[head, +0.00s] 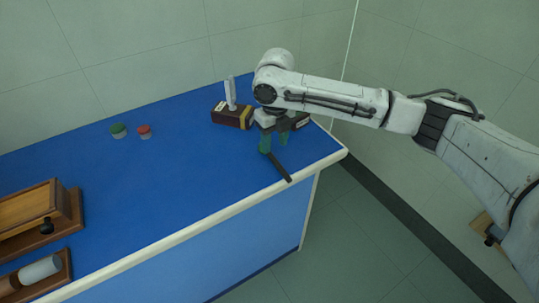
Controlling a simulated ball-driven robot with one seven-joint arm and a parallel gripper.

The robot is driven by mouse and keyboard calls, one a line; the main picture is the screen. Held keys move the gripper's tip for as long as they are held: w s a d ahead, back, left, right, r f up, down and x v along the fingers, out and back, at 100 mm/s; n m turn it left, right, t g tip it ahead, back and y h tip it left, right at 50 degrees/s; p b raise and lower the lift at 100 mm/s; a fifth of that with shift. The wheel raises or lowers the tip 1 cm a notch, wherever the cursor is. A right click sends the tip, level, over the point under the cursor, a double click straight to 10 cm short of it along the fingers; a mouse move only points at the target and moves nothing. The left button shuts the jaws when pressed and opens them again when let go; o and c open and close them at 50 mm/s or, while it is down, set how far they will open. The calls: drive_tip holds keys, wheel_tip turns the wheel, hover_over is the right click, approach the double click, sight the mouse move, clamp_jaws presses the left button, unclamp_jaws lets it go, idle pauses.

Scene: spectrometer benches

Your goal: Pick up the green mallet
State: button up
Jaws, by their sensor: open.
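The green mallet (280,168) lies on the blue bench top near its right front corner. Its dark handle points toward the front edge, and its head is partly hidden by my gripper. My gripper (273,138) is open and points down right over the head end of the mallet. Green shows at both sides of the gripper, and I cannot tell which of it is mallet head and which is finger. I cannot tell whether the fingers touch the mallet.
A dark box (231,119) with a pale upright piece stands just left of my gripper. A green-capped jar (119,131) and a red-capped jar (144,132) stand farther left. Wooden items (35,217) fill the front left. The middle of the bench (160,190) is clear.

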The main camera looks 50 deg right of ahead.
sight(273, 157)
drive_tip(key=shift+w+a+f+p, duration=0.15)
drive_tip(key=shift+f+p, duration=0.3)
drive_tip(key=shift+f, duration=2.3)
clamp_jaws()
